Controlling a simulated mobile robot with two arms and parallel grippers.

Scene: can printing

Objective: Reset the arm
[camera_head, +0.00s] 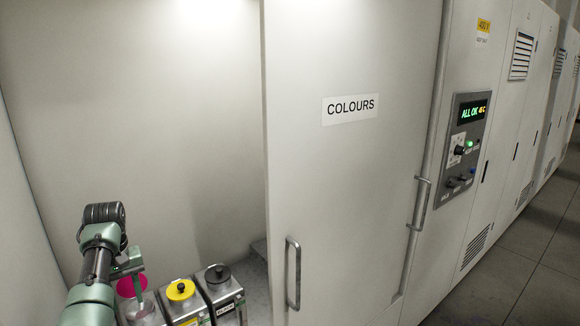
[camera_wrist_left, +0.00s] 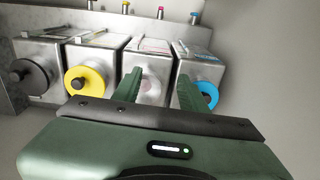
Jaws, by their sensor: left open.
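My left gripper (camera_head: 132,276) reaches in from the lower left in the head view, over the row of ink containers. In the left wrist view its two green fingers (camera_wrist_left: 160,92) are apart, on either side of a metal container (camera_wrist_left: 152,72) with a pale pinkish round front. I see nothing held between them. In the head view a magenta round piece (camera_head: 127,287) shows beside the fingers, partly hidden by them. My right gripper is in neither view.
A yellow-capped container (camera_head: 181,290) and a black-capped one (camera_head: 218,274) stand right of the gripper; a blue-capped one (camera_wrist_left: 207,95) shows in the left wrist view. The cabinet door marked COLOURS (camera_head: 345,180) stands to the right, beside a control panel (camera_head: 463,150).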

